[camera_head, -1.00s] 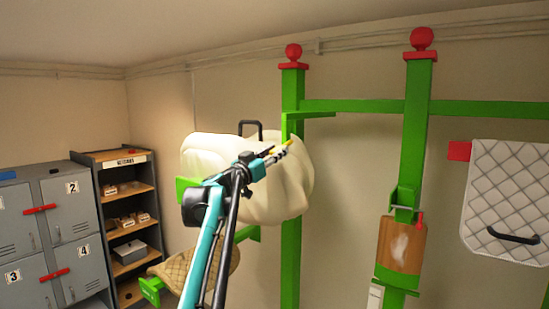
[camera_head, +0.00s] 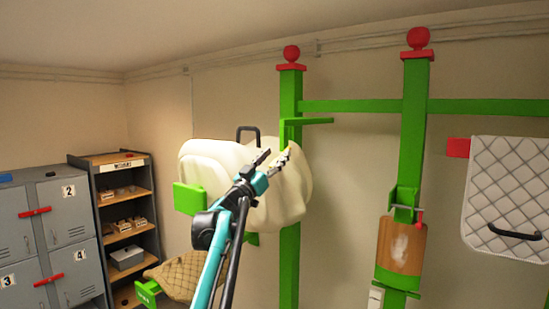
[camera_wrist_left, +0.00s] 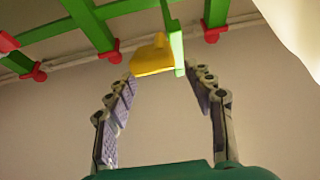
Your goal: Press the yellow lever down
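The yellow lever (camera_wrist_left: 153,58) shows in the left wrist view at the end of a green bar (camera_wrist_left: 173,38). It lies just beyond my left gripper (camera_wrist_left: 158,78), between the lines of the two fingers and nearer the left one. I cannot tell whether a fingertip touches it. The left gripper is open and empty. In the head view this gripper (camera_head: 277,158) is in front of the cream padded bundle (camera_head: 215,160), below the green bracket arm (camera_head: 308,121). The yellow lever cannot be made out in the head view. My right gripper is not in view.
Green posts (camera_head: 413,140) with red ball tops stand against the wall. A quilted pad (camera_head: 508,185) hangs at right. A brown padded roll (camera_head: 402,246) is on the middle post. Grey lockers (camera_head: 68,230) and a shelf unit (camera_head: 125,210) stand at left.

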